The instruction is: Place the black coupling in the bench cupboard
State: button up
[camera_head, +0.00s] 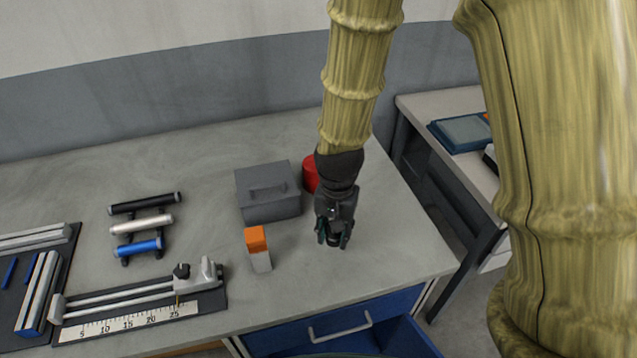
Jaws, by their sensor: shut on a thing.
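My gripper (334,240) hangs over the right part of the grey bench, pointing down. Its fingers are shut on a small dark thing, which looks like the black coupling (334,239). The coupling is mostly hidden between the fingers, and its exact shape cannot be made out. Below the bench's front edge is a blue front with a grey handle (340,328), which seems to be part of the bench cupboard. Blue surfaces (405,338) beside it look like an opened part, but the picture's bottom edge cuts them off.
A grey lidded box (268,193) and a red cylinder (311,176) stand close to my gripper. An orange-and-grey block (258,250) stands left of it. A rack of bars (143,225) and a ruled slide fixture (140,310) lie further left. The bench's right front corner is clear.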

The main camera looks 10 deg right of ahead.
jog(key=w+p, duration=0.1)
jog(key=w, duration=0.3)
jog(key=w+d+f+p, duration=0.1)
jog(key=w, duration=0.4)
jog(key=w+p, duration=0.2)
jog(key=w, duration=0.3)
jog(key=shift+w+d+f, duration=0.25)
jog(key=shift+d+f, duration=0.05)
jog(key=shift+d, duration=0.1)
jog(key=shift+s+f, duration=0.1)
jog(key=shift+f, duration=0.15)
jog(key=shift+f+p, duration=0.8)
jog(key=shift+f, duration=0.7)
jog(key=shift+f, duration=0.2)
jog(key=o, duration=1.1)
jog(key=shift+r, duration=0.3)
